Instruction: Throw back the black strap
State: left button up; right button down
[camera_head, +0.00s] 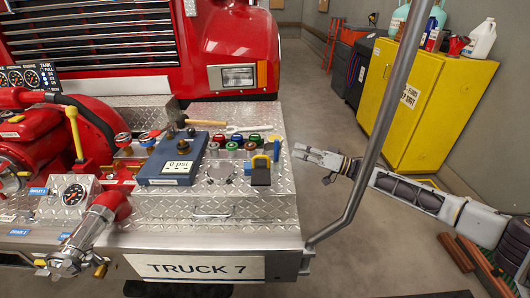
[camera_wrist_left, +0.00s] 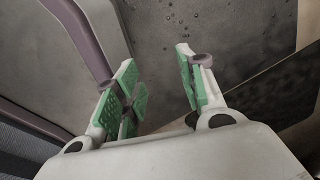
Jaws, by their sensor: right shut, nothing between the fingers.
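I cannot make out a black strap for certain in either view. A small black and yellow piece (camera_head: 260,172) stands on the diamond-plate bumper deck (camera_head: 215,205), near its right side. My right gripper (camera_head: 302,152) is shut and empty in the head view, just right of the deck's right edge and apart from it. Its arm comes in from the right. My left gripper (camera_wrist_left: 160,84) shows in the left wrist view, with its green-padded fingers apart and nothing visible between them. It is not seen in the head view.
On the deck are a blue gauge box (camera_head: 172,158), a hammer (camera_head: 188,122), a wrench (camera_head: 247,128) and several coloured caps. A grey pole (camera_head: 388,105) rises from the bumper's right corner, in front of my right arm. A yellow cabinet (camera_head: 415,100) stands behind on open floor.

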pick_arm(q)
jog(key=w, duration=0.1)
jog(key=b, duration=0.1)
jog(key=w+n, duration=0.1)
jog(key=shift+w+d+f+t, duration=0.25)
jog(key=shift+w+f+t, duration=0.1)
jog(key=shift+f+t, duration=0.05)
pick_arm(e)
jog(key=s+a+r+g+y, duration=0.1)
jog(key=s+r+g, duration=0.2)
jog(key=r, duration=0.2)
jog(key=shift+s+a+r+y, duration=0.3)
jog(key=shift+r, duration=0.1)
jog(key=shift+s+a+f+b, duration=0.1)
jog(key=shift+s+a, duration=0.05)
jog(key=shift+a, duration=1.4)
jog(key=shift+s+a+f+b, duration=0.15)
jog(key=shift+a, duration=1.45)
jog(key=shift+s+a+f+b, duration=0.1)
jog(key=shift+s+a, duration=0.05)
jog(key=shift+a, duration=1.4)
pick_arm(q)
jog(key=shift+w+d, duration=0.1)
pick_arm(e)
jog(key=shift+s+f, duration=0.1)
pick_arm(q)
jog(key=shift+w+r, duration=0.1)
pick_arm(e)
jog(key=shift+s, duration=0.1)
jog(key=shift+s, duration=0.1)
